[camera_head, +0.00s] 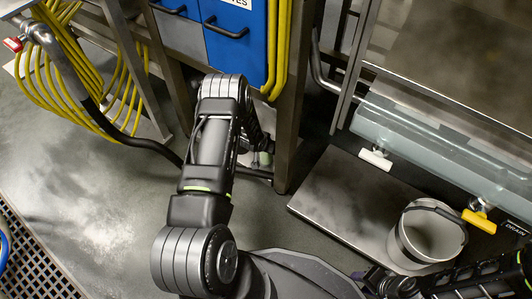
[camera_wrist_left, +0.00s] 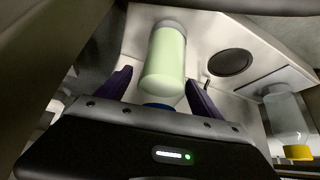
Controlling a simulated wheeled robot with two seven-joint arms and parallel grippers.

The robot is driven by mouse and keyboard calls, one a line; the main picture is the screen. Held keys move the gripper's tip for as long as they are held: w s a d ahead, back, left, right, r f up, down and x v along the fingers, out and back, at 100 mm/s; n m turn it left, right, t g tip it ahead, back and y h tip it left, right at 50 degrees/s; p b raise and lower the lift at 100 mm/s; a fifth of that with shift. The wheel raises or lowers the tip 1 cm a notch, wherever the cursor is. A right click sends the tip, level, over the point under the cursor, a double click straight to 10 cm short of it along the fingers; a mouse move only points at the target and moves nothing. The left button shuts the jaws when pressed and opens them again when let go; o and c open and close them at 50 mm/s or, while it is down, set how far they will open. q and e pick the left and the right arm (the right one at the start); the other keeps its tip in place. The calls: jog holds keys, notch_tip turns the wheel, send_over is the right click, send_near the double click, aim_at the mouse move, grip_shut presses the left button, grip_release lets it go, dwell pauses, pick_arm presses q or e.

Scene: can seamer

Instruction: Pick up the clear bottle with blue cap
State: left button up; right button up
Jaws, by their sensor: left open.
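In the left wrist view, a pale green, cloudy bottle (camera_wrist_left: 166,62) with a grey far end lies between the two purple fingers of my left gripper (camera_wrist_left: 158,80). A blue cap (camera_wrist_left: 158,105) shows at its near end, mostly hidden by the gripper body. The fingers are open, one on each side, with gaps to the bottle.
A clear bottle with a yellow cap (camera_wrist_left: 297,152) stands at the right in the wrist view, near a dark round disc (camera_wrist_left: 230,62). In the head view, a metal leg (camera_head: 288,140) stands close to my left arm. A grey bucket (camera_head: 428,238) and yellow hoses (camera_head: 75,75) are farther off.

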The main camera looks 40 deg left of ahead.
pick_arm(q)
jog(key=shift+c, duration=0.6)
grip_shut()
